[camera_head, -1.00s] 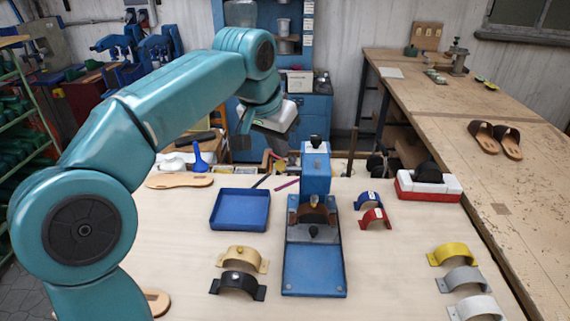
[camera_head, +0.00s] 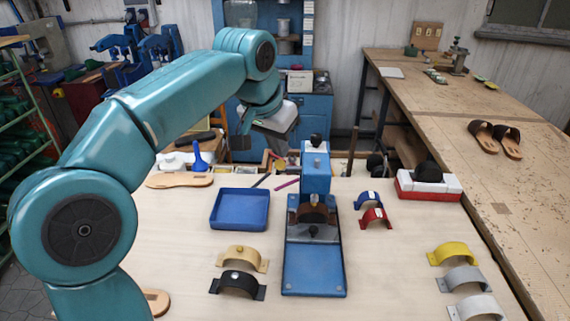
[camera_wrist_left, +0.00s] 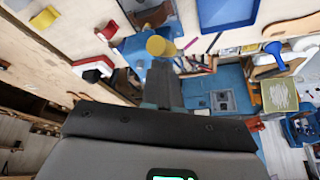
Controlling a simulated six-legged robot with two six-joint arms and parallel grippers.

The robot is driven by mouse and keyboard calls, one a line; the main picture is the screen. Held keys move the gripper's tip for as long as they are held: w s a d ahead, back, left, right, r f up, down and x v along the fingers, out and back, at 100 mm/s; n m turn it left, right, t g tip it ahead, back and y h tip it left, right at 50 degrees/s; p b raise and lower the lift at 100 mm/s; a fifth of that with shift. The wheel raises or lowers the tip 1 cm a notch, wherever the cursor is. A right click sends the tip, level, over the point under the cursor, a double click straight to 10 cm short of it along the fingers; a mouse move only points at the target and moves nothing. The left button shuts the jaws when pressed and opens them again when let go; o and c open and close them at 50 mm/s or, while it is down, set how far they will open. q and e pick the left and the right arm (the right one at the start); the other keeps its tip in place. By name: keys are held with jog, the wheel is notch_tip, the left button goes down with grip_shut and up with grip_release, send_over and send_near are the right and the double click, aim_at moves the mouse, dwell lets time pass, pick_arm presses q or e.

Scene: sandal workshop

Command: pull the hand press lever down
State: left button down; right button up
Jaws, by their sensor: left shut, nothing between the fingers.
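The blue hand press (camera_head: 317,180) stands upright on the table, with a flat blue base plate in front. A black knob (camera_head: 315,139) tops it; the lever cannot be made out clearly from here. My left gripper (camera_head: 274,140) is behind and to the left of the press head, apart from the knob in the picture. In the left wrist view its fingers (camera_wrist_left: 162,72) are shut and empty. A yellow cylindrical piece (camera_wrist_left: 157,46) shows just beyond the fingertips, with the blue press (camera_wrist_left: 134,50) beside it. Whether the fingers touch the yellow piece cannot be told.
A blue tray (camera_head: 240,226) lies left of the press. Tan (camera_head: 242,252) and black (camera_head: 238,280) arched straps lie in front of it. Blue and red straps (camera_head: 375,217) lie right of the press. A red-and-white block (camera_head: 428,197) stands farther right.

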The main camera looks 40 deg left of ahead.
aim_at(279, 160)
pick_arm(q)
jog(key=shift+f+b, duration=0.4)
jog(key=shift+f, duration=0.25)
jog(key=shift+s+d+f+b, duration=0.2)
jog(key=shift+s+f+b, duration=0.05)
jog(key=shift+f+b, duration=0.25)
jog(key=shift+s+d+f+b, duration=0.2)
jog(key=shift+f+b, duration=0.2)
jog(key=shift+b, duration=0.15)
jog(key=shift+r, duration=0.1)
jog(key=shift+s+d+f+b, duration=0.15)
jog(key=shift+s+f+b, duration=0.05)
jog(key=shift+f+b, duration=0.35)
jog(key=shift+s+d+f+b, duration=0.15)
jog(key=shift+f+b, duration=0.35)
jog(key=shift+f, duration=0.05)
